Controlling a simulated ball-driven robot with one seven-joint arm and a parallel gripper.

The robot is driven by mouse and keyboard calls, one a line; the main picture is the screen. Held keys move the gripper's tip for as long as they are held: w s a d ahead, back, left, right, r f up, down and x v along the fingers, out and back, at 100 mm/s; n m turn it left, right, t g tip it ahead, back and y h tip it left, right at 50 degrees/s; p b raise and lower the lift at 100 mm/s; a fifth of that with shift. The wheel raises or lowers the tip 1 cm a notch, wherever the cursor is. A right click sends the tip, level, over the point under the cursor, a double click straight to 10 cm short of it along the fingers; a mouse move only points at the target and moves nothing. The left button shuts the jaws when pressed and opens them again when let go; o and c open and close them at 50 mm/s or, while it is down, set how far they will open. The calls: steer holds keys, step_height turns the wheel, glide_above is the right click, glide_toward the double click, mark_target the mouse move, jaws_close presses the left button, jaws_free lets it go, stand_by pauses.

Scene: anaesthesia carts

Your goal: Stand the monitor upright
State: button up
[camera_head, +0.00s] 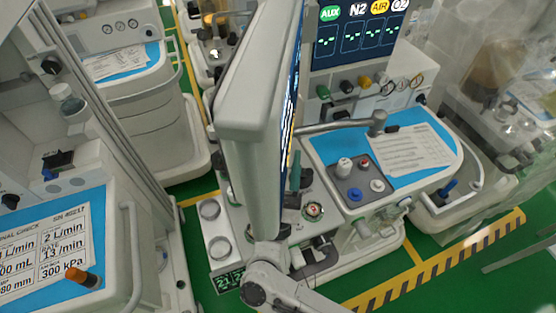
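The monitor (262,80) is a large, pale-grey panel seen almost edge-on in the middle of the view. Its back and side face me, and a thin strip of its lit screen shows on the right. Its top leans slightly right in the picture; I cannot tell its true tilt. A white jointed arm, which looks like mine, comes up from the bottom edge. Its end, my gripper (268,254), is at the monitor's lower edge. The fingers are not clear, so I cannot tell whether they hold it. The monitor's mount is mostly hidden.
Behind the monitor stands an anaesthesia cart with a blue worktop (325,150), a paper sheet (408,150) and a gas display (358,35). A metal bar (335,126) reaches right from the monitor. Another cart (150,120) stands left. Green floor (425,258) with striped tape shows lower right.

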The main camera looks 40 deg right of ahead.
steer(key=shift+o, duration=0.9)
steer(key=shift+a, duration=0.1)
steer(key=b+v, duration=0.4)
steer(key=v, duration=0.6)
steer(key=shift+s+a+f, duration=0.15)
steer(key=shift+s+f, duration=0.05)
steer(key=shift+f, duration=0.1)
